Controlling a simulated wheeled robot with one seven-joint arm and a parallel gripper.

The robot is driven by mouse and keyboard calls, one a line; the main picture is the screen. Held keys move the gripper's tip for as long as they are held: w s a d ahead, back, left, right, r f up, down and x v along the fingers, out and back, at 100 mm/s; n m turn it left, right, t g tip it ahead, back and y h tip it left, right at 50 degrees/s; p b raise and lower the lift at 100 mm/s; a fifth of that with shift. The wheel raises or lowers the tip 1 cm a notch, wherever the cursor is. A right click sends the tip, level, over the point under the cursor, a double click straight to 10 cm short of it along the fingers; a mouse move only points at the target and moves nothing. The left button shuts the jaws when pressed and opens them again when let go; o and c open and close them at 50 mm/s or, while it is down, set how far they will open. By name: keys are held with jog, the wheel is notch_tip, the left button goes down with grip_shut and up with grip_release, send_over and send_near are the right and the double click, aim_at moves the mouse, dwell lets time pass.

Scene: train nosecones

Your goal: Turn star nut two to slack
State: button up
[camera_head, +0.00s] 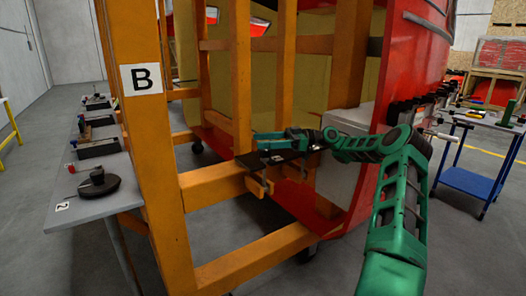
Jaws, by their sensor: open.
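My gripper (262,141) is at the end of my green arm, beside the orange frame at the middle of the view. It is small and partly merged with dark parts, and its jaws are open. A dark clamp-like fitting (266,159) sits on the orange beam just below my gripper, with brown-orange jaws (259,186) hanging under it. I cannot make out a star nut there, nor tell which nut is number two. Whether my gripper touches the fitting cannot be told.
An orange post (143,130) marked B stands left of my gripper, and a red curved shell (395,80) on the right. A grey table (60,215) with black tools is at left. A blue trolley (468,183) stands at right.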

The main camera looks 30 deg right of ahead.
jog(key=s+a+r, duration=0.2)
jog(key=a+r, duration=0.4)
jog(key=a, duration=0.4)
jog(key=shift+s+a+r, duration=0.3)
jog(key=shift+s+a, duration=0.1)
jog(key=shift+a, duration=0.1)
